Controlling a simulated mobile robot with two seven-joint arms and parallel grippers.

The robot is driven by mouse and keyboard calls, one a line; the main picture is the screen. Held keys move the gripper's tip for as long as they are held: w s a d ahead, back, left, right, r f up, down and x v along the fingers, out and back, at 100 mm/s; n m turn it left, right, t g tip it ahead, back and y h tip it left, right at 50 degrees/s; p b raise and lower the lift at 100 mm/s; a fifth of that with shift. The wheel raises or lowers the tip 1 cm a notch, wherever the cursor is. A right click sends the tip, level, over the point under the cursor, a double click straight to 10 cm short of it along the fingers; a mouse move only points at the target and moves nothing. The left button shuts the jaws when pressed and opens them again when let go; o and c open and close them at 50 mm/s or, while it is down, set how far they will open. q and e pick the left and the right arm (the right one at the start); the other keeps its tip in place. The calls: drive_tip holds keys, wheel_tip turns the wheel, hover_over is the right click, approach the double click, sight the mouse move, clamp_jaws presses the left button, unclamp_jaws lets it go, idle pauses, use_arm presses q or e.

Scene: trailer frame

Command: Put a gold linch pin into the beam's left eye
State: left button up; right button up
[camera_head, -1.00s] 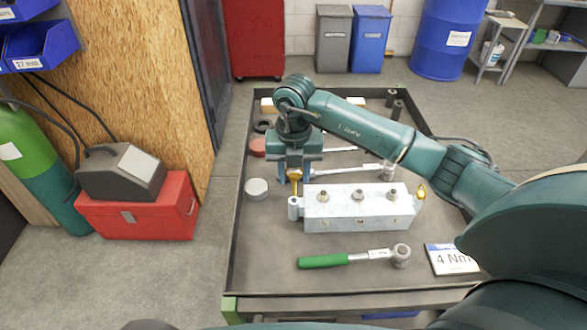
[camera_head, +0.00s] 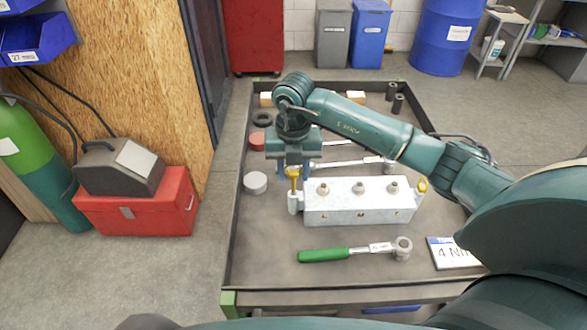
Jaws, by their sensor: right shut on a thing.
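The pale metal beam (camera_head: 358,203) lies across the tray, with three bolts standing on its top. Its left eye (camera_head: 294,204) is a short upright ring at the beam's left end. My right gripper (camera_head: 293,172) points down over that eye, shut on a gold linch pin (camera_head: 293,184). The pin is upright, with its lower end at the top of the left eye; I cannot tell whether it has entered the hole. Another gold pin (camera_head: 422,185) sits at the beam's right end. My left gripper is not in view.
The dark tray (camera_head: 262,280) has raised edges. A green-handled torque wrench (camera_head: 325,255) and a "4 Nm" card (camera_head: 451,254) lie in front of the beam. A pale round tin (camera_head: 255,182) is at left; another wrench (camera_head: 340,163) lies behind.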

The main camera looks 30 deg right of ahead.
sight(293, 191)
drive_tip(key=shift+f+b, duration=0.65)
drive_tip(key=shift+f, duration=0.35)
drive_tip(key=shift+f+b, duration=0.35)
drive_tip(key=shift+f, duration=0.1)
drive_tip(key=shift+f+b, duration=0.7)
drive_tip(key=shift+f, duration=0.3)
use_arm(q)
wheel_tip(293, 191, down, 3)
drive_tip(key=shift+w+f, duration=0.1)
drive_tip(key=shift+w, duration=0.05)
use_arm(e)
drive_tip(key=o, duration=1)
drive_tip(key=shift+c, duration=0.2)
drive_tip(key=shift+r, duration=0.4)
wheel_tip(293, 191, up, 12)
drive_tip(key=shift+r, duration=0.25)
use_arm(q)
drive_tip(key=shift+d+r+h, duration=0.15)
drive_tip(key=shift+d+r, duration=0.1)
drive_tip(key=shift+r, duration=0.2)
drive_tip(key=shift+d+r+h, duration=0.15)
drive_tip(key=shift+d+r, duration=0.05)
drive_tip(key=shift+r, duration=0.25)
use_arm(e)
drive_tip(key=shift+s, duration=0.1)
